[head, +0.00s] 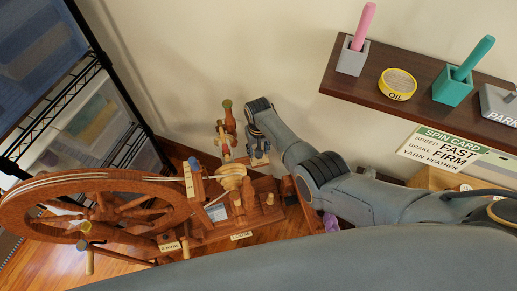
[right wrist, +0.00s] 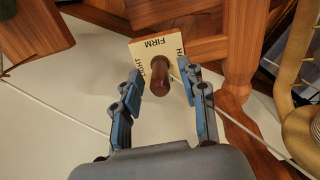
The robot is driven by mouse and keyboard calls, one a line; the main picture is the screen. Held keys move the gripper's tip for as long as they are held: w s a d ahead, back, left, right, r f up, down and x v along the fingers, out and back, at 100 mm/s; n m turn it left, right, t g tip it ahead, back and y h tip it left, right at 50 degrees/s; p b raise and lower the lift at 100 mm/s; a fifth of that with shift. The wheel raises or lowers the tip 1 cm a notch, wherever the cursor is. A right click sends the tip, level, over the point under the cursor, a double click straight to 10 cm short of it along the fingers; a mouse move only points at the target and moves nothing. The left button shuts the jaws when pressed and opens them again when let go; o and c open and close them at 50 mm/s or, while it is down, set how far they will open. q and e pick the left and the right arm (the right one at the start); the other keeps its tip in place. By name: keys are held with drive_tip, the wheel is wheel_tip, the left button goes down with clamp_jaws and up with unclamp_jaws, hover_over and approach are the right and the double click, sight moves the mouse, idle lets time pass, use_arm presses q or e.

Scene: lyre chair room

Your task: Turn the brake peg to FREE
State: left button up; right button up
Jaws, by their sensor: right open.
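The brown brake peg (right wrist: 159,76) stands on a cream plate (right wrist: 146,46) in the right wrist view. I read FIRM, LIGHT and a partly cut word starting with H on the plate; the word FREE does not show, and the peg hides part of the plate. My right gripper (right wrist: 160,80) is open, with a blue-padded finger on each side of the peg and a visible gap to each. In the head view my right gripper (head: 258,140) is at the back of the wooden spinning wheel (head: 105,190). My left gripper is not in view.
A pale cord (right wrist: 235,120) runs across the wrist view near the fingers. Wooden posts surround the plate. A shelf (head: 420,92) with holders and an oil tin (head: 397,84) is on the wall. A spin card (head: 450,146) reads BRAKE FIRM. A wire rack (head: 110,110) stands left.

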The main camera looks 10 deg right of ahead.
wheel_tip(320, 180, up, 12)
idle(0.6)
drive_tip(key=shift+s, duration=0.1)
idle(0.4)
